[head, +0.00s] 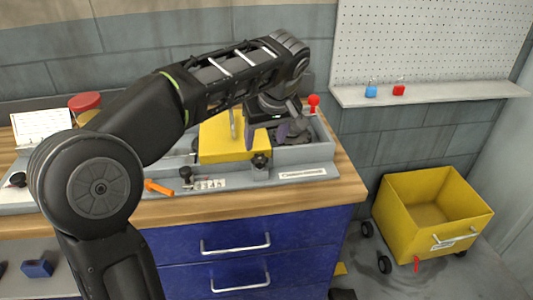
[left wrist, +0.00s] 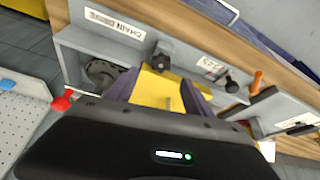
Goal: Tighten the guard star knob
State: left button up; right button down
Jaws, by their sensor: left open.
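The guard star knob, a black lobed knob (head: 260,160), sits at the front edge of the yellow guard (head: 222,145) on the grey machine. In the left wrist view the knob (left wrist: 161,58) is just beyond the fingertips, with the yellow guard (left wrist: 152,88) showing between the fingers. My left gripper (head: 268,136) is open and empty, reaching over the guard from behind and above the knob. Its two dark purple fingers (left wrist: 160,82) are spread apart in the left wrist view. The knob appears apart from both fingers. My right gripper is not in view.
A red ball-topped lever (head: 313,101) stands behind the guard's right side. A smaller black knob (head: 186,173) and an orange handle (head: 158,188) lie left of the star knob. Blue drawers (head: 235,228) are below. A yellow wheeled bin (head: 402,224) stands on the floor at right.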

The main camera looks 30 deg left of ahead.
aim_at(260, 158)
pick_arm(q)
jog(key=shift+x, duration=3.8)
jog(key=shift+s+a, duration=0.1)
jog(key=shift+c, duration=0.3)
grip_shut()
jog(key=m+t, duration=0.1)
jog(key=m, duration=0.2)
jog(key=shift+s+a+h+b, duration=0.1)
jog(key=shift+a+h+b, duration=0.05)
jog(key=shift+h+b, duration=0.25)
jog(key=shift+m+h, duration=0.3)
jog(key=shift+m, duration=0.6)
jog(key=shift+o, duration=0.3)
grip_release()
